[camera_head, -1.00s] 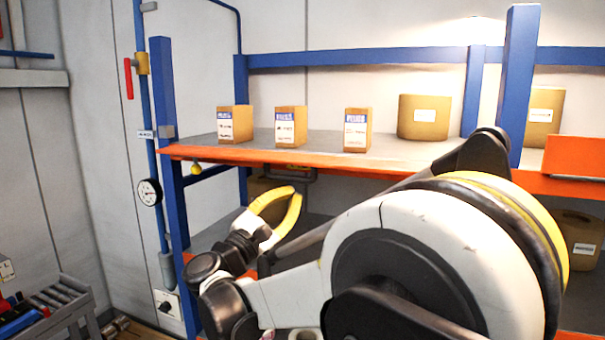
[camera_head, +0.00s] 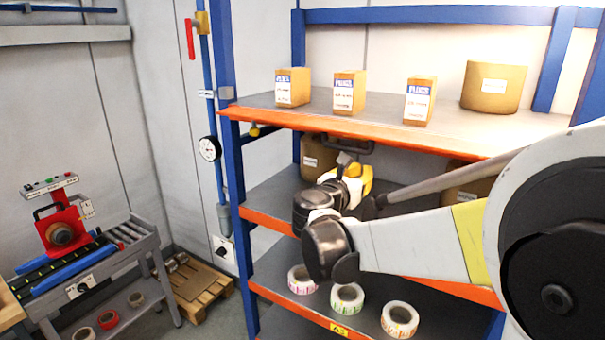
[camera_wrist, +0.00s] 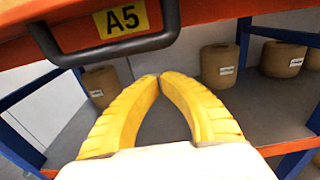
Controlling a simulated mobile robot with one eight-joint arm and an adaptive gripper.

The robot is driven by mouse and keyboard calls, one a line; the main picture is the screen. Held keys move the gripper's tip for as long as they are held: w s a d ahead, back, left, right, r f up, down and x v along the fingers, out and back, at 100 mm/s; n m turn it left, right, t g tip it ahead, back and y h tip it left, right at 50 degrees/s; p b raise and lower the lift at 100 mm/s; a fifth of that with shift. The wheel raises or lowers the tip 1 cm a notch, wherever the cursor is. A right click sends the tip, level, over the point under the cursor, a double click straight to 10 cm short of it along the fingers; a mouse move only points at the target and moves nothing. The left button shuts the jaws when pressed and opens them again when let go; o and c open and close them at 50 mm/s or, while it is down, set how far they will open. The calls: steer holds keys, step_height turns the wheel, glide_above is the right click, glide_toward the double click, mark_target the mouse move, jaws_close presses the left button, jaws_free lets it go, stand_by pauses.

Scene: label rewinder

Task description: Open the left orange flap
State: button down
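In the wrist view, an orange panel (camera_wrist: 205,10) with a yellow A5 label (camera_wrist: 121,20) and a dark bar handle (camera_wrist: 110,48) fills the top. I cannot tell whether this panel is the left flap or the shelf's front edge. In the head view, the dark handle (camera_head: 346,145) hangs below the upper shelf's orange edge (camera_head: 400,138). My gripper (camera_wrist: 158,77) has yellow fingers whose tips meet, with nothing between them. In the wrist picture, the tips appear below the handle and apart from it. In the head view, my gripper (camera_head: 358,180) is partly hidden by my wrist.
Boxes (camera_head: 343,92) stand on the upper shelf, with brown containers (camera_head: 318,157) below. Several label rolls (camera_head: 347,298) sit on the low shelf. A blue post (camera_head: 232,170) and gauge pipe (camera_head: 209,148) stand left. A red machine (camera_head: 62,232) is on a roller bench.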

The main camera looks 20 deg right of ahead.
steer(key=shift+g+y, duration=0.4)
steer(key=shift+y, duration=0.1)
steer(key=r+p, duration=0.1)
steer(key=s+a+r+p, duration=0.1)
steer(key=r, duration=0.1)
steer(key=a+r+p, duration=0.1)
steer(key=shift+s+r+p, duration=0.25)
steer(key=shift+s+p, duration=0.05)
steer(key=shift+p, duration=0.1)
steer(key=shift+s+a+r+g+y+p, duration=0.4)
steer(key=shift+s+a+y+p, duration=0.05)
steer(key=shift+a+y+p, duration=0.1)
step_height(320, 180, down, 5)
steer(key=w+d+b, duration=0.1)
steer(key=b, duration=0.3)
steer(key=r+v, duration=0.1)
steer(key=v, duration=0.9)
steer(key=shift+d+r, duration=0.25)
steer(key=shift+d, duration=0.05)
